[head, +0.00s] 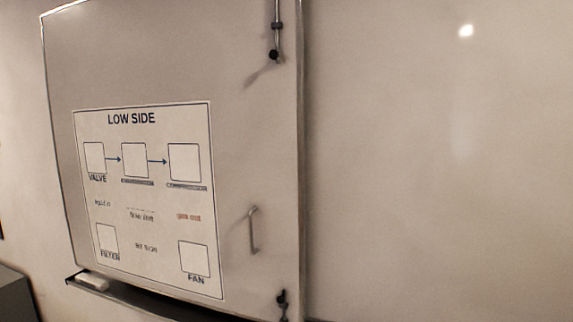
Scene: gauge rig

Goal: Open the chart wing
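The chart wing (180,75) is a pale panel at the left and middle of the head view. A white chart headed "LOW SIDE" (150,228) is on it, with boxes, arrows and labels. A small metal handle (252,230) sits on the panel near its right edge, right of the chart. A rod with a dark knob (275,40) is at the panel's top right. Another dark fitting (283,302) is at its bottom right, partly cut off. The panel's right edge lies along a dark vertical line. My gripper is not in view.
A pale, glossy board (440,170) fills the right side, with a bright reflection near its top. A dark ledge (150,300) runs below the panel, with a white block (92,281) on its left end. A dark object (15,298) stands at the lower left.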

